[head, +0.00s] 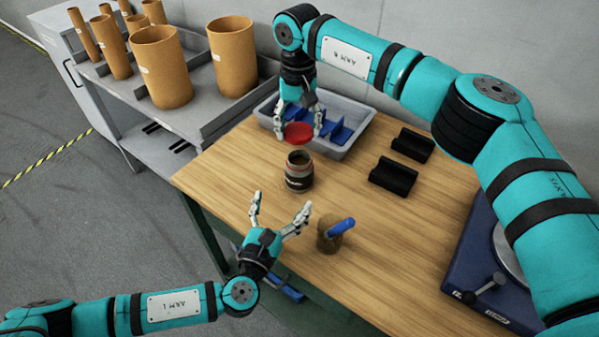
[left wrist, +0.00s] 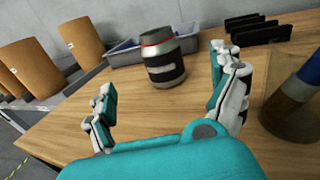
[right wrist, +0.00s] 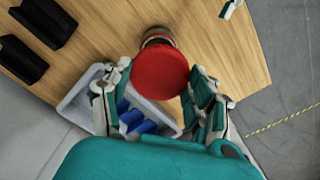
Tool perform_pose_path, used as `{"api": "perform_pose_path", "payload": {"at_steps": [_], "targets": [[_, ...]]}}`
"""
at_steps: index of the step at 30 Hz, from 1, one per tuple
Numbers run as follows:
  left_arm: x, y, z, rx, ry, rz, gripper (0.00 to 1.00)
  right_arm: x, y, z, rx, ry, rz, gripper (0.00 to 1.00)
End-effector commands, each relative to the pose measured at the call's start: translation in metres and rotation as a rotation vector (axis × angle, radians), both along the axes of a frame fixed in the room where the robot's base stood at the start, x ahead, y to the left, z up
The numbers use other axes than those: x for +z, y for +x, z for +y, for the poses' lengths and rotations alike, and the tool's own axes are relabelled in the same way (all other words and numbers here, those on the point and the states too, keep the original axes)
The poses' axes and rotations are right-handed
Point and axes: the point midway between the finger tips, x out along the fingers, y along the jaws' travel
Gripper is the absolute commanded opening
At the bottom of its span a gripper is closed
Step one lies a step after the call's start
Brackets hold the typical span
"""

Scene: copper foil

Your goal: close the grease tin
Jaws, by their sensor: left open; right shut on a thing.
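The grease tin (head: 299,172) stands upright on the wooden table, grey with a dark band, its top open and dark inside. It also shows in the left wrist view (left wrist: 163,58). The red lid (head: 298,133) is held by my right gripper (head: 299,128), above the table and just behind the tin. In the right wrist view the lid (right wrist: 159,75) sits between the fingers and covers part of the tin (right wrist: 158,38). My left gripper (head: 279,214) is open and empty, in front of the tin, with its fingers apart.
A grey bin (head: 352,140) with blue pieces stands at the table's back. Two black holders (head: 393,176) lie right of the tin. A brown jar with a blue-handled tool (head: 333,235) stands near my left gripper. Cardboard tubes (head: 160,68) stand on a side bench.

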Motion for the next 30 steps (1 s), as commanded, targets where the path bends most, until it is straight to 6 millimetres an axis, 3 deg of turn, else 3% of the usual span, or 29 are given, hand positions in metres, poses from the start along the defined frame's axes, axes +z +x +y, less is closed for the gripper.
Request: {"api": "perform_pose_path", "payload": {"at_steps": [5, 21, 30], "targets": [[0.001, 0.012, -0.004, 0.000, 0.000, -0.003, 0.94, 0.000, 0.000, 0.000, -0.001, 0.000, 0.000, 0.49], [0.001, 0.099, -0.034, 0.000, 0.002, -0.002, 0.94, 0.000, 0.000, 0.000, -0.001, 0.000, 0.000, 0.49], [0.000, 0.114, -0.038, 0.000, 0.001, 0.000, 0.94, 0.000, 0.000, 0.000, -0.001, 0.000, 0.000, 0.49]]}}
